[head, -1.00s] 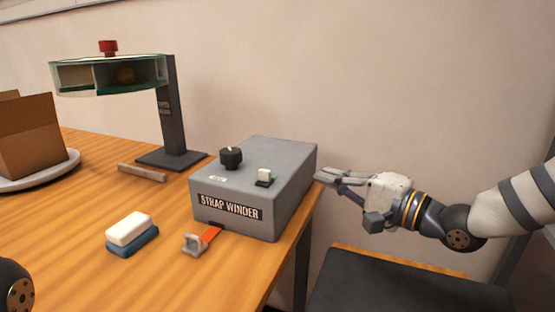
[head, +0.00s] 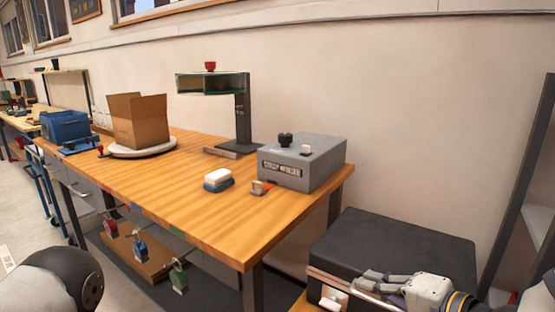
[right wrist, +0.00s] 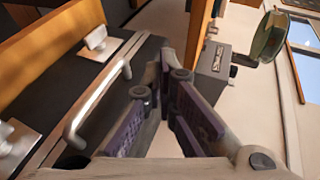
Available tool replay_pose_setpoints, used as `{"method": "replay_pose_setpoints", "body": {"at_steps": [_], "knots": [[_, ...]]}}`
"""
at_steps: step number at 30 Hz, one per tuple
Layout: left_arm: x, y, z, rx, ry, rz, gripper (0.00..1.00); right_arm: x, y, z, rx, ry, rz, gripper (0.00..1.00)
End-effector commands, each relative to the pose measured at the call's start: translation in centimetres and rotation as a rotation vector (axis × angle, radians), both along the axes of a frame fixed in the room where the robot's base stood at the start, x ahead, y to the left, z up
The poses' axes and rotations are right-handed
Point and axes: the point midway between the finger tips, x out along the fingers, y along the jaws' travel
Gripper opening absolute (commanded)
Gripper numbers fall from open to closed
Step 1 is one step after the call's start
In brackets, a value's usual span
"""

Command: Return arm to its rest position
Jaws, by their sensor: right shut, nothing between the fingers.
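My right gripper (head: 368,279) is at the lower right of the head view, in front of the black case and low beside the table's right end. Its fingers are shut with nothing between them; the shut fingers also show in the right wrist view (right wrist: 165,72). Part of my left arm shows at the lower left of the head view, but its gripper is out of the picture. The grey strap winder (head: 318,171) stands on the right end of the wooden table (head: 165,190), apart from the gripper.
The black case (head: 405,240) has a metal handle (right wrist: 98,98) and latches close to my right gripper. The table bears a cardboard box (head: 140,122), a lamp-like stand (head: 241,115) and a white-and-blue block (head: 218,180). A dark upright post (head: 522,165) stands at the right.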

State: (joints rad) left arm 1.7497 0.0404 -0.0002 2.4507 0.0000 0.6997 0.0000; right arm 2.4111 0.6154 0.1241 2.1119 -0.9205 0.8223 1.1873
Motion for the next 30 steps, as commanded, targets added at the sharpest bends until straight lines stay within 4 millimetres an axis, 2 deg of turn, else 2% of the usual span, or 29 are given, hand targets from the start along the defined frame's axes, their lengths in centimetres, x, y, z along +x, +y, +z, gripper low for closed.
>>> {"method": "replay_pose_setpoints", "body": {"at_steps": [1, 2, 3, 5, 6, 8, 9, 12, 15, 18, 20, 30], "knots": [[0.2, 0.0, 0.0, 0.000, -0.004, 0.000, 0.40, -2.2, 0.6, -3.9, -0.081, 0.078, 0.023, 0.00], [0.2, 0.0, 0.0, 0.000, -0.005, 0.000, 0.40, -3.7, 0.8, -6.1, -0.137, 0.122, 0.038, 0.00], [0.2, 0.0, 0.0, 0.000, -0.006, -0.001, 0.40, -6.0, 0.9, -9.0, -0.216, 0.182, 0.067, 0.00], [0.2, 0.0, 0.0, 0.000, -0.006, -0.001, 0.40, -10.1, 1.0, -13.2, -0.336, 0.278, 0.125, 0.00], [0.2, 0.0, 0.1, 0.000, -0.005, -0.001, 0.40, -13.2, 0.9, -15.7, -0.418, 0.343, 0.173, 0.00], [0.2, 0.0, 0.1, 0.000, -0.005, -0.001, 0.40, -18.2, 0.4, -18.9, -0.539, 0.443, 0.260, 0.00], [0.2, 0.0, 0.1, 0.000, -0.006, -0.001, 0.40, -21.7, 0.0, -20.6, -0.617, 0.507, 0.329, 0.00], [0.2, 0.0, 0.2, 0.000, -0.007, 0.000, 0.40, -30.1, -1.6, -23.2, -0.784, 0.650, 0.511, 0.00], [0.3, 0.0, 0.2, -0.001, -0.009, -0.001, 0.40, -36.5, -3.2, -23.9, -0.899, 0.756, 0.677, 0.00], [0.3, 0.0, 0.2, -0.001, -0.010, -0.001, 0.40, -40.1, -4.3, -23.7, -0.960, 0.814, 0.783, 0.00], [0.3, 0.0, 0.2, -0.001, -0.010, -0.001, 0.40, -41.0, -4.6, -23.7, -0.978, 0.829, 0.815, 0.00], [0.3, 0.0, 0.2, 0.000, -0.009, -0.001, 0.40, -41.3, -4.7, -23.6, -0.983, 0.833, 0.824, 0.00]]}}
